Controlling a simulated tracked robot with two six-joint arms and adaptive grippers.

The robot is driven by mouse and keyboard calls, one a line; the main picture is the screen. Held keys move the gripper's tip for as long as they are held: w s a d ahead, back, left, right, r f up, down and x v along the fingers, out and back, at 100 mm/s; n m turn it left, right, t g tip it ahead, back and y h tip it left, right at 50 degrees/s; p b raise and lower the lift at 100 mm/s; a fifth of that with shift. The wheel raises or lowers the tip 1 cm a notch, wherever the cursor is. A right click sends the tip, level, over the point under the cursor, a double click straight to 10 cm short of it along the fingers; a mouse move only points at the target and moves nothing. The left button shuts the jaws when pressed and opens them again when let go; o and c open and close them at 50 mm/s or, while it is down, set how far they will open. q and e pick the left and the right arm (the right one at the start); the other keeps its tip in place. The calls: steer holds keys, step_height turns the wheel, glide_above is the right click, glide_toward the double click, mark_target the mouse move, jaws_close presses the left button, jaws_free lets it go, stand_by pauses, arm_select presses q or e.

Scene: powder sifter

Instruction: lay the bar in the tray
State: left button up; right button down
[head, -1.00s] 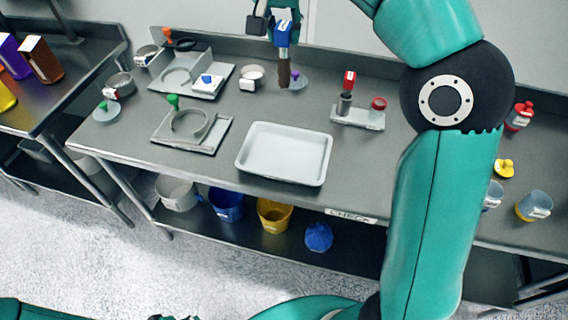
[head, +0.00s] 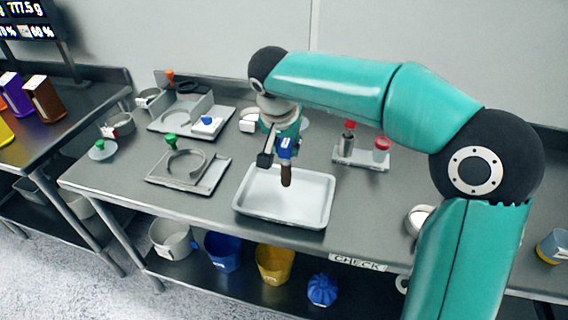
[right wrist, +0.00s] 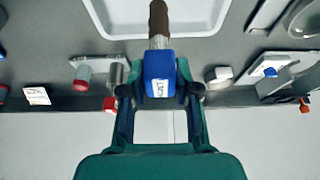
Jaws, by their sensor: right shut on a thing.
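The bar (head: 286,175), with a blue labelled end, a short metal neck and a dark brown end, hangs upright from my right gripper (head: 277,150). In the right wrist view the two fingers of the right gripper (right wrist: 160,90) are shut on the blue end of the bar (right wrist: 159,73), and its brown end points away from me. The white tray (head: 240,205) lies on the steel table below the gripper. In the head view the brown end overlaps the tray's inside; whether it touches the floor of the tray I cannot tell. My left gripper is not in view.
Left of the tray stands a grey frame with a green knob (head: 190,180). Behind it is a similar station (head: 165,120). To the right is a small rack with red-topped items (head: 362,160). Buckets (head: 222,250) stand on the lower shelf.

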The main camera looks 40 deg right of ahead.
mark_target(285, 158)
steer(key=shift+f, duration=2.3)
steer(key=c, duration=0.8)
jaws_free()
steer(key=shift+f, duration=0.1)
steer(key=shift+c, duration=0.2)
steer(key=v, duration=1.2)
steer(key=shift+s, duration=0.1)
